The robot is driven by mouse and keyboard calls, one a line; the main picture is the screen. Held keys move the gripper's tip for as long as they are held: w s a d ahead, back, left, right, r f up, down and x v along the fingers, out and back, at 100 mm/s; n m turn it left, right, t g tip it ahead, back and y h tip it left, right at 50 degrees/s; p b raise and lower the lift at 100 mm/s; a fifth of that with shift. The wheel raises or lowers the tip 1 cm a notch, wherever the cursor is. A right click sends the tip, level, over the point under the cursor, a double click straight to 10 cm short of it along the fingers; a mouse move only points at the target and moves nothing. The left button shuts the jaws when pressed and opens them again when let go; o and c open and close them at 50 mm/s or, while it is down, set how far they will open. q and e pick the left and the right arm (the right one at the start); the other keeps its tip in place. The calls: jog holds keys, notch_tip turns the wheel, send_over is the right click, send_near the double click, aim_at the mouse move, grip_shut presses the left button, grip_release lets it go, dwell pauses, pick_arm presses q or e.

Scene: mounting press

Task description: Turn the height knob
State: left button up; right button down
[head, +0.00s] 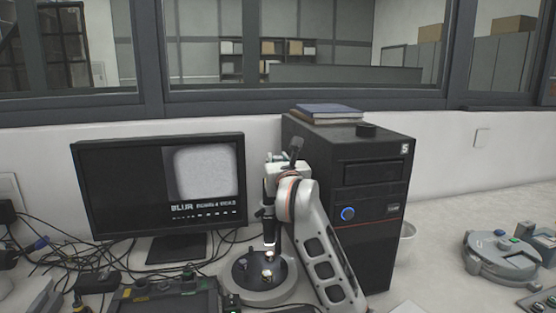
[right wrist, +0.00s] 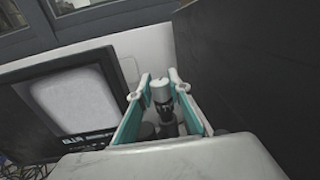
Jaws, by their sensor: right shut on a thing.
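The microscope (head: 269,226) stands on the bench with its round dark stage (head: 250,268) below the upright tube. My white right arm reaches up in front of it and hides part of its column and its height knob in the head view. In the right wrist view, the teal fingers of my right gripper (right wrist: 160,79) stand on both sides of the microscope's upper part, a white-capped dark tube (right wrist: 163,94). They are shut on a dark rounded part low between them, which looks like the height knob (right wrist: 169,128) and is mostly hidden. My left gripper is out of view.
A monitor (head: 120,190) at left shows a grey blurred picture and the word BLUR. A black computer tower (head: 375,225) stands close on the right, with a book (head: 325,110) on top. Cables lie at left. A grey round device (head: 500,258) sits far right.

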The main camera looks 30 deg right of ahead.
aim_at(278, 157)
dwell(0.4)
jog(key=c, duration=1.8)
grip_release()
jog(key=shift+c, duration=0.2)
notch_tip(278, 157, up, 10)
jog(key=shift+r, duration=0.1)
